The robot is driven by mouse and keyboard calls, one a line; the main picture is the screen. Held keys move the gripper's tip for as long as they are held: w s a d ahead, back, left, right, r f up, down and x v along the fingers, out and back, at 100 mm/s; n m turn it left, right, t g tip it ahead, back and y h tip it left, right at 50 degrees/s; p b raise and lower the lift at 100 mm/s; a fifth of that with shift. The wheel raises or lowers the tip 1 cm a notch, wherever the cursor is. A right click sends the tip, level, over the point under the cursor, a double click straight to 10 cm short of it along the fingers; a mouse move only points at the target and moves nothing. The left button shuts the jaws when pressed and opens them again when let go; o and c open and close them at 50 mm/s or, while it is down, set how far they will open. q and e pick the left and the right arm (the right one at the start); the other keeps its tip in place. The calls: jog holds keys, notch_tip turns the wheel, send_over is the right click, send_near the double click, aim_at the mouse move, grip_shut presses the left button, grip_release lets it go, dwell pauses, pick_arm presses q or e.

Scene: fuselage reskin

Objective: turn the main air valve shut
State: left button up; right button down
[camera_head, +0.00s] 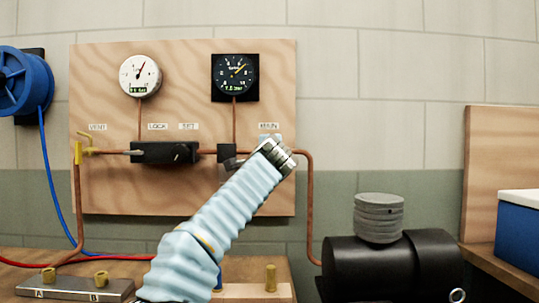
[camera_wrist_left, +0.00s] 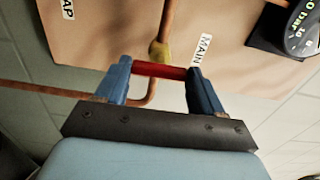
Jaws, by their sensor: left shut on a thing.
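The main air valve shows in the left wrist view as a red handle (camera_wrist_left: 172,72) on a brass body (camera_wrist_left: 159,52) in a copper pipe, beside the MAIN label (camera_wrist_left: 202,50). The handle lies crosswise to the pipe above it. My left gripper (camera_wrist_left: 159,68) has its blue fingers at the two ends of the handle and is shut on it. In the head view my left gripper (camera_head: 279,155) is at the right part of the wooden panel (camera_head: 190,190) and hides the valve. My right gripper is in neither view.
The panel carries a white gauge (camera_head: 140,75), a black gauge (camera_head: 235,77), a black block (camera_head: 165,152) and a yellow vent handle (camera_head: 84,143). A black tank (camera_head: 390,265) with grey discs (camera_head: 379,218) and a blue box (camera_head: 518,230) stand at right.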

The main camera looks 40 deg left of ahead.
pick_arm(q)
jog(key=shift+w+f, duration=0.1)
dwell(0.5)
jog(key=o, duration=1)
jog(key=shift+o, duration=0.2)
jog(key=shift+d, duration=0.1)
jog(key=b+v, duration=0.5)
jog(key=v, duration=0.8)
jog(key=shift+s+d, duration=0.15)
jog(key=shift+s, duration=0.2)
